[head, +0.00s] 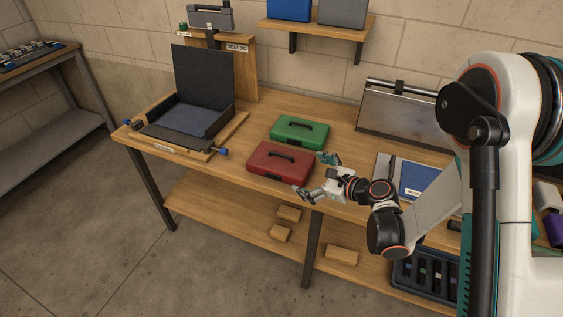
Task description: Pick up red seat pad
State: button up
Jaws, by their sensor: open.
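The red seat pad (280,165) looks like a flat red case with a dark handle on top. It lies on the wooden workbench (255,103), near the front edge. A similar green case (299,133) lies just behind it. My gripper (313,176) is open, with its fingers spread at the right end of the red case. One finger is towards the back and the other towards the front edge. I cannot tell whether the fingers touch the case. Nothing shows between them clearly as held.
An open black case (204,85) stands on a wooden board at the left of the bench. A metal box (400,107) and a blue panel (416,180) are to the right. Blue and grey cases sit on the wall shelf (333,25). Wooden blocks (341,256) lie below.

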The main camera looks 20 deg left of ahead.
send_near(274, 161)
jog(key=shift+s+a+f, duration=0.1)
jog(key=shift+a+f, duration=0.05)
jog(key=shift+f, duration=0.1)
jog(key=shift+b+x, duration=1.15)
jog(key=shift+x, duration=1.95)
jog(key=shift+r, duration=0.2)
jog(key=c, duration=1.2)
